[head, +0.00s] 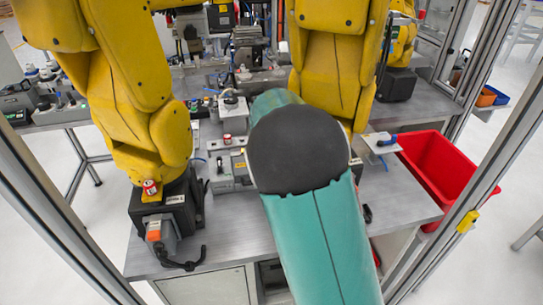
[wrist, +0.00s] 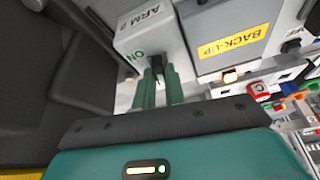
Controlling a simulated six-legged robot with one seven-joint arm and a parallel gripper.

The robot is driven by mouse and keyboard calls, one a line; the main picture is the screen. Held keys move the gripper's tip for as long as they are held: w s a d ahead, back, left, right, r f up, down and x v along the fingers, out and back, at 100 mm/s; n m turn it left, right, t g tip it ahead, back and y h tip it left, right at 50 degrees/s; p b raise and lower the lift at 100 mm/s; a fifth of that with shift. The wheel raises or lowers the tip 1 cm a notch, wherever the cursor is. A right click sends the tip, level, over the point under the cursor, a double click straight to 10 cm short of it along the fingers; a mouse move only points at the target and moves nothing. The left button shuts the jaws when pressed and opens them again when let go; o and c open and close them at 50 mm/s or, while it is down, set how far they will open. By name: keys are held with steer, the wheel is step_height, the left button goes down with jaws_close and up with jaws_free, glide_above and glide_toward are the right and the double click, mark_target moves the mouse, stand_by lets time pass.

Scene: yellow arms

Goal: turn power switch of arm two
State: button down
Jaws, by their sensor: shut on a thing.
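A light grey box (wrist: 150,38) labelled "ARM 2" is at the top middle of the wrist view. It has a small black power switch (wrist: 157,63) on it, with green "ON" lettering to its left. My gripper (wrist: 158,78) has its two green fingers on either side of the switch and is shut on it. The fingers partly cover the switch, so its exact angle is hard to tell. In the head view my own teal arm hides the gripper and the switch.
Two yellow robot arms, left (head: 130,100) and right (head: 330,60), stand on the grey workbench (head: 232,240). A grey "BACK-UP" box (wrist: 225,30) sits right beside the switch box. A red bin (head: 440,165) is at the right. Metal frame posts flank my arm.

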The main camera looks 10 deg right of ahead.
steer(key=shift+n, duration=0.5)
steer(key=c, duration=1.5)
jaws_free()
steer(key=shift+o, duration=0.2)
steer(key=d+v, duration=0.1)
steer(key=v, duration=1.2)
steer(key=shift+s+a+r, duration=0.2)
steer(key=shift+a+r, duration=0.05)
steer(key=shift+r, duration=0.1)
